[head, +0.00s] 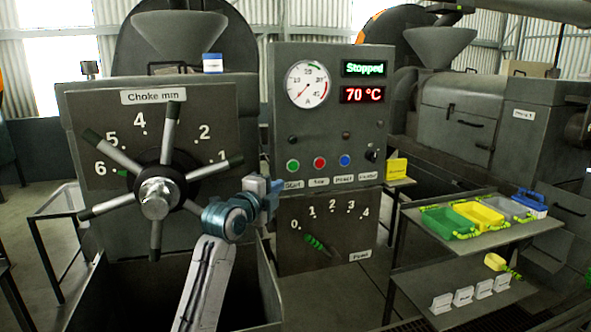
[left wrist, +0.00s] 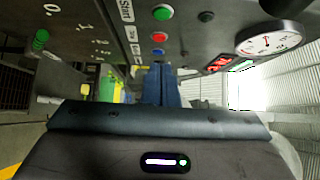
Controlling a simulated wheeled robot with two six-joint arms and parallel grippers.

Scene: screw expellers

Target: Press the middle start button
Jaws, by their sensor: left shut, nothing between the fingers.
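The green start button (head: 293,165) is on the grey control panel (head: 280,105), left of a red button (head: 320,162) and a blue button (head: 345,160). The label under it reads Start. In the left wrist view, the green button (left wrist: 163,12), red button (left wrist: 159,37) and blue button (left wrist: 157,52) run in a line above my fingers. My left gripper (head: 276,187) is shut and empty, just below and left of the green button in the head view. I cannot tell how far it is from the panel. My right gripper is not in view.
A large choke handwheel (head: 155,198) with long spokes stands left of my left arm. A round gauge (head: 308,84) and displays reading Stopped (head: 364,69) and 70 °C (head: 364,95) sit above the buttons. A feed lever (head: 318,243) is below. A table with coloured trays (head: 480,214) stands right.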

